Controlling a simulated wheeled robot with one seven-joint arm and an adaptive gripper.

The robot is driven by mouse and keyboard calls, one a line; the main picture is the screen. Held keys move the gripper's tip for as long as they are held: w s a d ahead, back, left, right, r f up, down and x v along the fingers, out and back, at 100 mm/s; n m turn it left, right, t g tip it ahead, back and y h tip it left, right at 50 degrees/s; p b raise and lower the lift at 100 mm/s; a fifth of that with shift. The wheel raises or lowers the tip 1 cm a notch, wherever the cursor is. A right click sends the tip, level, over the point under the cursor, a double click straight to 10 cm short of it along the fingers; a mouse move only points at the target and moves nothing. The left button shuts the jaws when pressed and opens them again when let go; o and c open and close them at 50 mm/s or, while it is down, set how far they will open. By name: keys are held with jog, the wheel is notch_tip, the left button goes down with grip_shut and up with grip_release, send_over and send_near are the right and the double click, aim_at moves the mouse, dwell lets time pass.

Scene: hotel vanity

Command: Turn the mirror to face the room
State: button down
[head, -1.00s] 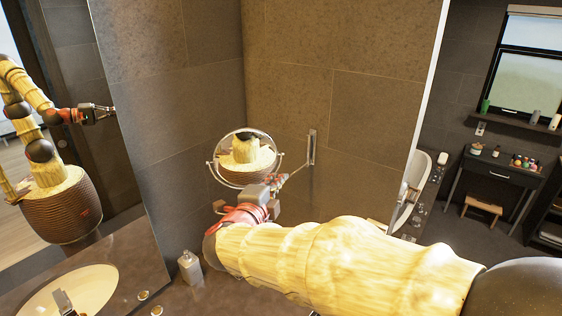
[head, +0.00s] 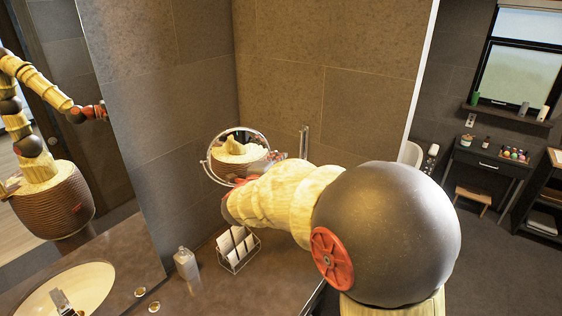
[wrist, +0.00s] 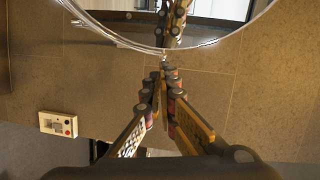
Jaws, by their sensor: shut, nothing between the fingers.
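The round mirror (head: 238,146) in its ring frame is on the far wall near the corner, left of a vertical metal wall bar (head: 304,141). Its glass faces towards the head camera and reflects my body. In the wrist view the mirror (wrist: 190,28) fills the top, with its clear rim crossing the picture. My gripper (wrist: 166,72) is shut and empty, its fingertips just below the lower rim; I cannot tell whether they touch it.
The counter holds a soap bottle (head: 186,264), a wire holder with white cards (head: 237,247) and a basin (head: 70,292). A large wall mirror (head: 110,160) stands at left. A wall box (wrist: 58,124) shows in the wrist view. A side table (head: 490,163) stands at right.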

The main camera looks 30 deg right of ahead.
jog(key=shift+w+d+f, duration=0.1)
jog(key=shift+w, duration=0.25)
jog(key=shift+w+d+n+t+y+b, duration=0.45)
jog(key=shift+n+t+y+b, duration=0.2)
jog(key=shift+b, duration=1.15)
jog(key=w+d+n+t+y+b, duration=0.2)
jog(key=w+b, duration=0.4)
jog(key=b, duration=0.5)
jog(key=shift+w+n+t+y, duration=0.2)
jog(key=shift+n+t+y, duration=0.25)
jog(key=shift+n+y, duration=0.3)
